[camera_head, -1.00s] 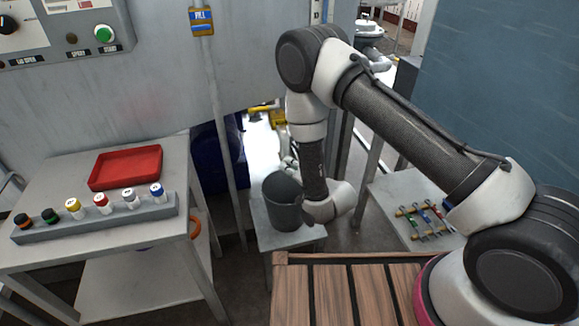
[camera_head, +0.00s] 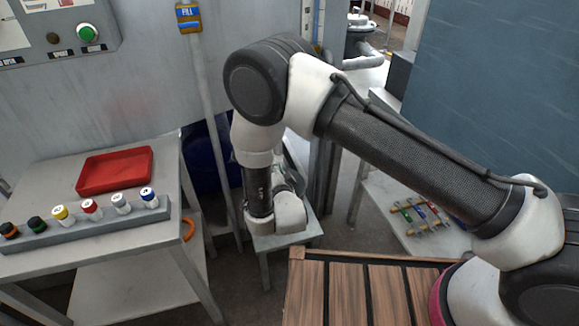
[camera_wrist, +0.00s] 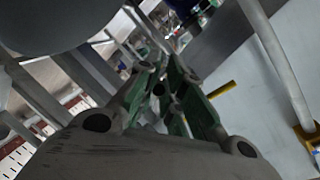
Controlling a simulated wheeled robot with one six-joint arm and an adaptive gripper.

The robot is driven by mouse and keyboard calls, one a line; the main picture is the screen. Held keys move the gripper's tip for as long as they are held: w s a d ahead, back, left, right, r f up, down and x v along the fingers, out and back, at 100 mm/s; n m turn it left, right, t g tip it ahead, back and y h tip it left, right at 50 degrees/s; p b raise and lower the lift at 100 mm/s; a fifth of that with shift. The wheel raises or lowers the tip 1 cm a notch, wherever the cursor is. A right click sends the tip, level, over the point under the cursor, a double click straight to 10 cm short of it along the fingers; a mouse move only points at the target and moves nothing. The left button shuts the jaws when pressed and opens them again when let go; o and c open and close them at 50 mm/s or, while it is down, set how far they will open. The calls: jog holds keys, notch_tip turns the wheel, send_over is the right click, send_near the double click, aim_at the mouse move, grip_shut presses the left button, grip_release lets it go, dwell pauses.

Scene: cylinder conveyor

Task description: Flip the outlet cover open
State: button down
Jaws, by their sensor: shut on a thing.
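My gripper (camera_wrist: 165,68) shows in the wrist view, with its green-padded fingers brought close together. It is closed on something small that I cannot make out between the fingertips. A short yellow bar (camera_wrist: 223,89) shows just right of the fingers against a pale grey panel (camera_wrist: 260,65); I cannot tell whether it touches them. In the head view my arm hides the gripper and the area beyond it, in front of the grey machine wall (camera_head: 120,110). I cannot clearly make out the outlet cover in either view.
A small grey stool (camera_head: 306,230) stands under my wrist. At left, a table (camera_head: 30,262) holds a red tray (camera_head: 78,186) and a rack (camera_head: 95,232) of several capped vials. A pipe (camera_head: 208,95) rises beside the wall. A side table (camera_head: 388,222) with tools is at right.

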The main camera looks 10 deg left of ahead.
jog(key=a+m+h, duration=0.6)
jog(key=m+h, duration=0.2)
jog(key=h, duration=0.3)
jog(key=shift+a+r+m, duration=0.3)
jog(key=shift+a, duration=0.05)
jog(key=shift+g, duration=0.3)
jog(key=c, duration=1.6)
grip_release()
jog(key=shift+o, duration=0.4)
jog(key=shift+s+f, duration=0.15)
notch_tip(320, 180, up, 10)
